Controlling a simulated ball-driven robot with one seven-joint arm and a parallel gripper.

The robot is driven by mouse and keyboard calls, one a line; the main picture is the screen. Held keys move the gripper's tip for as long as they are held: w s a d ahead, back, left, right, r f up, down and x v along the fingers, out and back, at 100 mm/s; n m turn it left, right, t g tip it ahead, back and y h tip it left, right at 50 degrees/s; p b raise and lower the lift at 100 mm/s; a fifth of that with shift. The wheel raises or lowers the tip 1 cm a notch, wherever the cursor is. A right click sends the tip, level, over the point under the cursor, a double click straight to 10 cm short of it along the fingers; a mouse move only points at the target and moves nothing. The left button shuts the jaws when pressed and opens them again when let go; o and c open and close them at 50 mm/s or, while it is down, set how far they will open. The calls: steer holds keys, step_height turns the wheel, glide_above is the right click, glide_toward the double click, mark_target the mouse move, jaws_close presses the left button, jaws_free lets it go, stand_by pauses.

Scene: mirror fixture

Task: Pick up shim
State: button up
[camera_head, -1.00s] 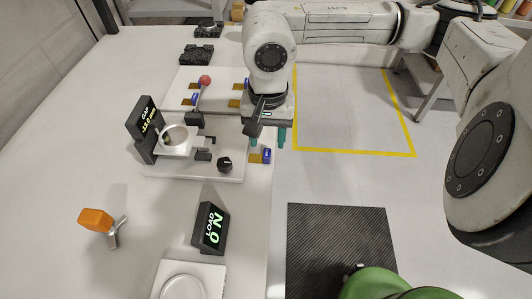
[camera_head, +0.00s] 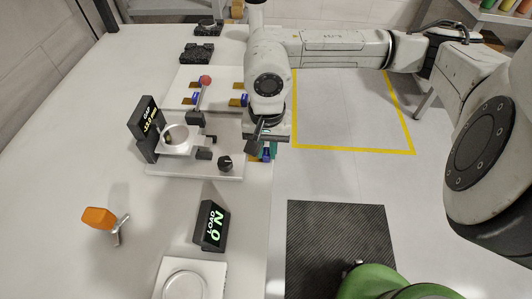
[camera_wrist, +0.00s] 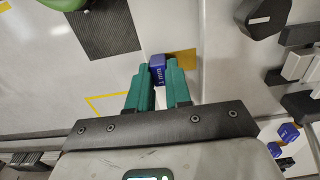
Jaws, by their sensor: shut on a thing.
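A shim with a blue grip marked "1 mm" (camera_wrist: 158,72) sits between the green fingers of my gripper (camera_wrist: 158,88) in the wrist view. The fingers are shut on the blue grip. A brass-coloured patch (camera_wrist: 183,62) shows just beside it at the bench edge. In the head view my gripper (camera_head: 264,151) is low over the right edge of the bench, with a bit of the blue grip (camera_head: 266,156) showing between the fingers. I cannot tell whether the shim is clear of the surface. Two other blue-gripped shims (camera_head: 244,100) (camera_head: 195,98) lie farther back.
Left of my gripper stands the fixture with a black knob (camera_head: 225,163), a round mirror mount (camera_head: 176,137) and a gap display (camera_head: 147,118). A load display (camera_head: 210,226) and an orange-handled tool (camera_head: 99,218) are nearer.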

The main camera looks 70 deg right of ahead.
mark_target(267, 152)
jaws_close()
steer(key=shift+r, duration=0.45)
step_height(267, 152, up, 2)
steer(key=shift+r, duration=0.2)
steer(key=s+a+r+b, duration=0.2)
steer(key=s+r+b, duration=0.5)
steer(key=s, duration=0.4)
steer(key=shift+s+a+r+b, duration=0.35)
steer(key=shift+s+r, duration=0.05)
steer(key=shift+r, duration=0.2)
